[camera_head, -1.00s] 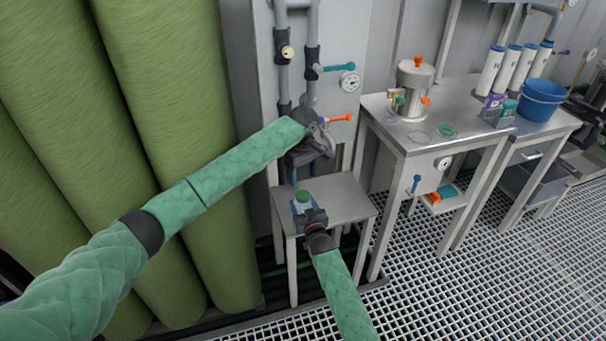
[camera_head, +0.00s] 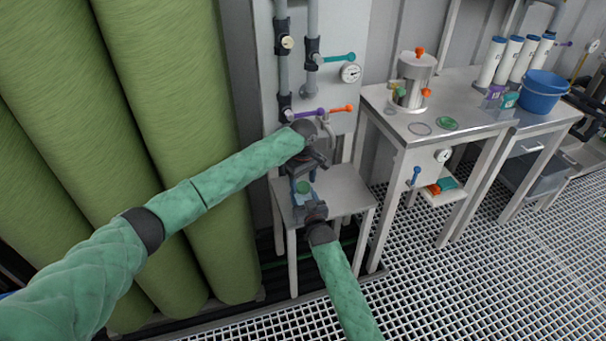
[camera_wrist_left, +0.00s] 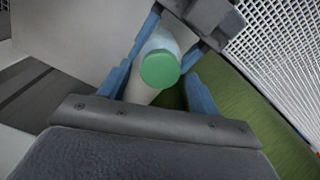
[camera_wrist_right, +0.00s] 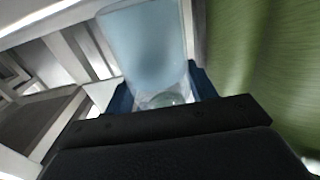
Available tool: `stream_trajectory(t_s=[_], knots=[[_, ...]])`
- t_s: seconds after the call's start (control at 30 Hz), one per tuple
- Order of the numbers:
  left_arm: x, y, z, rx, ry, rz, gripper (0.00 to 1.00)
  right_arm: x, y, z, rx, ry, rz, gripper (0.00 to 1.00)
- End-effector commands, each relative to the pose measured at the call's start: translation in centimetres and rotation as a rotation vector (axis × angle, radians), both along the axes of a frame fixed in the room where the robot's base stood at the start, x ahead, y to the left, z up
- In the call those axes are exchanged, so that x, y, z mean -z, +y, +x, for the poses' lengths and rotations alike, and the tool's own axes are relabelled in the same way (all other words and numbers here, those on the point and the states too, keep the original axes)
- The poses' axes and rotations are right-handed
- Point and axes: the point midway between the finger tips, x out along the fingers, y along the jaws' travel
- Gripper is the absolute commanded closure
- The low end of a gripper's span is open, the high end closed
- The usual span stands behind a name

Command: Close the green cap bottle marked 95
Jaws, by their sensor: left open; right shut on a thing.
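The bottle (camera_head: 301,200) is pale blue with a green cap (camera_head: 303,187), above the small grey table. My right gripper (camera_wrist_right: 160,90) is shut on the bottle, its fingers on either side of the translucent body (camera_wrist_right: 150,45). My left gripper (camera_head: 304,172) is open just above the bottle. In the left wrist view the round green cap (camera_wrist_left: 160,69) lies between the left gripper's blue fingers, with gaps beside it. The cap covers the bottle's end; I cannot tell how tightly it sits. No 95 marking is readable.
The small table (camera_head: 348,190) is bare on its right. Behind it stands a panel with pipes, coloured valve handles and a gauge (camera_head: 350,72). Large green cylinders (camera_head: 165,90) stand at the left. A steel bench (camera_head: 385,115) with a metal vessel (camera_head: 413,80) is at the right.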

Motion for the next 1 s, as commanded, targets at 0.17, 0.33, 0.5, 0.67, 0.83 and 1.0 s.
stream_trajectory(t_s=[0.17,0.33,0.5,0.67,0.83,1.0], knots=[[0.85,0.02,0.02,0.0,0.0,0.0,0.37,-0.01,-0.01,0.01,0.0,0.0,0.0,1.0],[0.97,0.01,0.01,0.0,0.0,0.0,0.37,-0.01,0.0,0.01,0.0,0.0,0.0,1.0],[0.97,0.01,0.01,0.0,0.0,0.0,0.45,-0.01,0.0,0.01,0.0,0.0,0.0,1.0],[0.96,0.01,0.01,0.0,0.0,0.0,0.76,-0.01,0.0,0.0,0.0,0.0,0.0,1.0],[0.95,0.01,0.01,0.0,0.0,0.0,0.83,-0.01,0.01,0.0,0.0,0.0,0.0,1.0],[0.96,-0.01,0.01,0.047,-0.001,-0.001,0.83,-0.01,0.02,-0.01,0.0,0.0,0.0,1.0]])
